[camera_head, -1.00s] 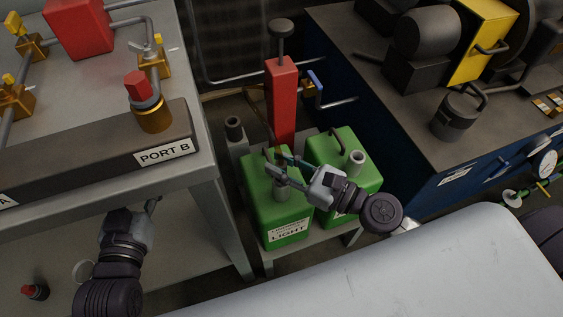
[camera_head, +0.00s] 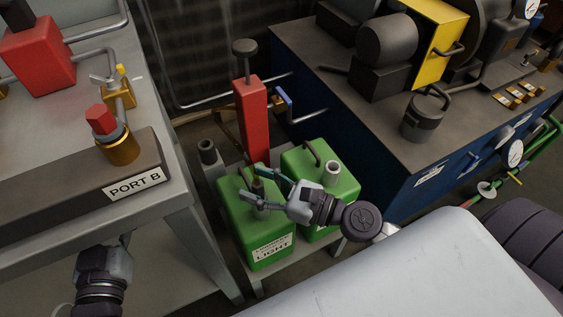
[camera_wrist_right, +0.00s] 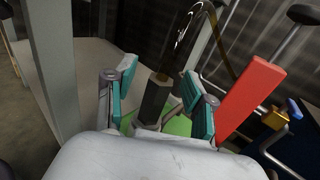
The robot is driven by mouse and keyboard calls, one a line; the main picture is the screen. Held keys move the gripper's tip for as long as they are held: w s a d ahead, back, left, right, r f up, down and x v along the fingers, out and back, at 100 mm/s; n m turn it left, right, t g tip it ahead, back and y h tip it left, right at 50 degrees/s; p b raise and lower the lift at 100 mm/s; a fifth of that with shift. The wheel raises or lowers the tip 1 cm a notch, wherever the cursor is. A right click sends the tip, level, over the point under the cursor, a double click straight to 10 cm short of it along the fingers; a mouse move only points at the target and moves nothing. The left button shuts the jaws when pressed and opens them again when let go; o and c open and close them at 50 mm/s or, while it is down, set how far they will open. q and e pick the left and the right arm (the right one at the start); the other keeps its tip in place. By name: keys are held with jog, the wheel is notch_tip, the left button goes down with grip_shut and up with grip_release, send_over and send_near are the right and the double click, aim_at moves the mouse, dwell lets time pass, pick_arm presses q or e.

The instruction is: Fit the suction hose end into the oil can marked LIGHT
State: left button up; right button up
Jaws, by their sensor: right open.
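The green oil can marked LIGHT (camera_head: 257,234) stands on a low grey stand in the head view. The dark suction hose end (camera_head: 257,186) stands upright at the can's grey neck; it also shows in the wrist view (camera_wrist_right: 154,100), with a black hose curving up from it. How deep it sits in the neck is hard to see. My right gripper (camera_head: 256,184) is open, with one finger on each side of the hose end, also in the wrist view (camera_wrist_right: 160,100).
A second green can (camera_head: 347,186) with an open grey neck stands right beside the first. A red column (camera_head: 252,120) with a blue-handled valve rises behind. A grey holder (camera_head: 207,152) stands to the left. The PORT B bench (camera_head: 185,215) and a blue cabinet (camera_head: 400,200) flank the cans.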

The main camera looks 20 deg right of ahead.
jog(key=v, duration=1.2)
dwell(0.3)
